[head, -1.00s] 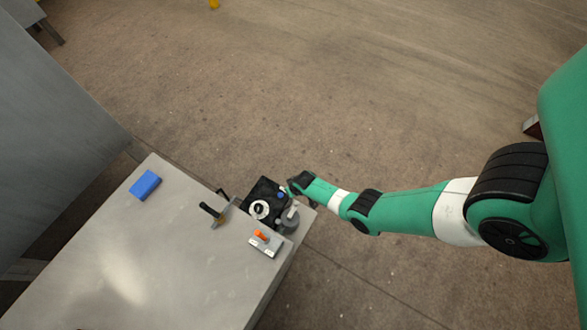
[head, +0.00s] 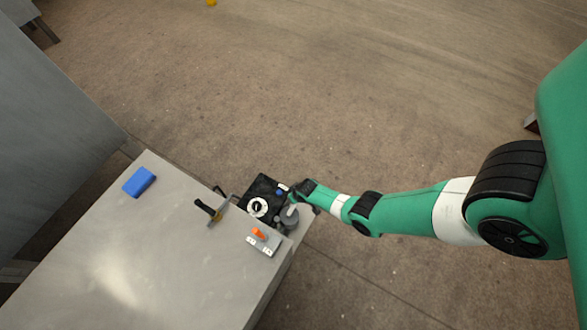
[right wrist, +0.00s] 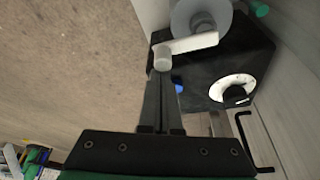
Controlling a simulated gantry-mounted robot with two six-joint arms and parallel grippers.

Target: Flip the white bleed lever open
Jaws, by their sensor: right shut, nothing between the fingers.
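The white bleed lever (right wrist: 190,45) shows in the right wrist view as a pale bar lying across a grey round body (right wrist: 188,14), with a rounded knob (right wrist: 163,58) at its left end. In the head view the lever (head: 291,210) is small, above the grey body (head: 288,223). My right gripper (right wrist: 161,78) is shut and empty, its fingertips close to the knob; whether they touch cannot be told. In the head view my right gripper (head: 291,194) is at the black box's right side, partly hidden by its wrist. My left gripper is not in view.
The black box (right wrist: 250,60) carries a white dial (right wrist: 232,88) and a blue button (right wrist: 179,88). An orange-handled switch block (head: 262,241), a dark-handled clamp (head: 212,208) and a blue block (head: 139,181) are on the grey table (head: 110,250).

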